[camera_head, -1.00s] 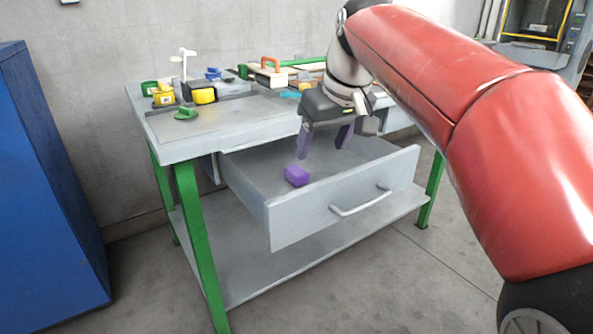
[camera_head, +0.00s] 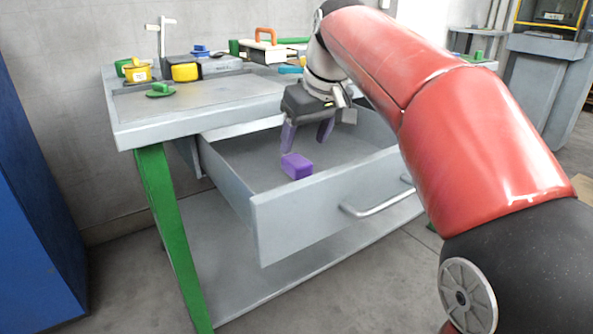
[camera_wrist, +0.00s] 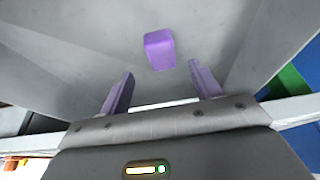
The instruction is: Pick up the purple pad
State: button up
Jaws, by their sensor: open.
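The purple pad (camera_head: 297,166) is a small block lying in the open drawer (camera_head: 325,216), near its front left part. In the wrist view the purple pad (camera_wrist: 159,49) lies beyond the fingertips, roughly centred between them. My gripper (camera_head: 306,140) has purple fingers and hangs over the drawer, just behind and above the pad. In the wrist view my gripper (camera_wrist: 162,78) is open, with nothing between its fingers. The fingers look apart from the pad.
The drawer is pulled out of a grey workbench (camera_head: 210,103) with green legs. Yellow, green and blue items and an orange-handled tool (camera_head: 265,42) stand on the bench top. A blue cabinet (camera_head: 35,200) is at the left. The drawer floor around the pad is clear.

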aim_at(297, 160)
jog(key=b+x, duration=0.1)
jog(key=x, duration=0.5)
jog(key=shift+s+a+f+b, duration=0.1)
jog(key=shift+b, duration=0.25)
jog(key=c, duration=1.1)
notch_tip(297, 160, up, 10)
jog(key=p, duration=0.4)
jog(key=shift+c, duration=0.2)
